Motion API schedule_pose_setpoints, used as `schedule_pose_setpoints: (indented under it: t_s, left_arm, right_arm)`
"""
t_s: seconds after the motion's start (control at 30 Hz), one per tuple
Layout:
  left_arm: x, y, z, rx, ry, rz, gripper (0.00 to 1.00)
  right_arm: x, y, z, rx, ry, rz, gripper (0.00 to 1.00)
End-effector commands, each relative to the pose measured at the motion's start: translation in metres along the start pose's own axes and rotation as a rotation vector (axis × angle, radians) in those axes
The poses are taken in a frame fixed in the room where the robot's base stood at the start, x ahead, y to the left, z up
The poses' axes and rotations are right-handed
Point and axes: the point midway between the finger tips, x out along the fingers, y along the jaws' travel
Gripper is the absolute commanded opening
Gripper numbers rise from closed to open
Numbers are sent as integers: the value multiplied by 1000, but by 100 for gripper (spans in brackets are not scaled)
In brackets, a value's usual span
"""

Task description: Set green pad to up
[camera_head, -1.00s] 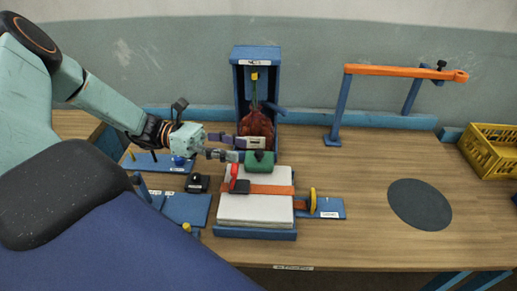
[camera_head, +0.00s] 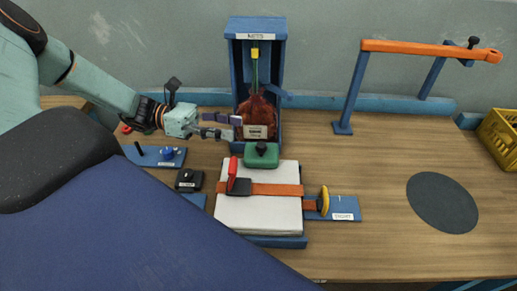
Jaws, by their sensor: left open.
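The green pad (camera_head: 261,154) is a small green block with a black knob on top. It sits at the back edge of the white stack (camera_head: 260,214), just in front of the blue net holder. My left gripper (camera_head: 238,127) is open, behind and to the left of the green pad and apart from it, with its fingers pointing right. Its fingertips are close to the reddish net bag (camera_head: 258,115) in the holder; I cannot tell whether they touch it. My right gripper is not in view.
The blue holder labelled NETS (camera_head: 257,28) stands at the back. An orange strap (camera_head: 275,190) with a red lever (camera_head: 232,174) crosses the stack. A yellow handle (camera_head: 324,201) is to its right. An orange bar (camera_head: 420,49), dark disc (camera_head: 442,202) and yellow crate (camera_head: 499,138) lie further right.

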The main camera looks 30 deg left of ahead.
Motion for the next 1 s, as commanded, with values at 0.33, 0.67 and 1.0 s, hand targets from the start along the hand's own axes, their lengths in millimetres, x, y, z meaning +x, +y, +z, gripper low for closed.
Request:
schedule_pose_setpoints:
  t_s: [0.33, 0.67, 1.0]
  left_arm:
    - [1, 4, -43, 1, -1, -1, 49]
    - [8, 6, -51, 0, 0, -3, 49]
    - [58, 7, -52, -1, 2, -5, 49]
  right_arm:
    - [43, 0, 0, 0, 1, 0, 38]
    - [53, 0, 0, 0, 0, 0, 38]
    - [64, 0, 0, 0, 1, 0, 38]
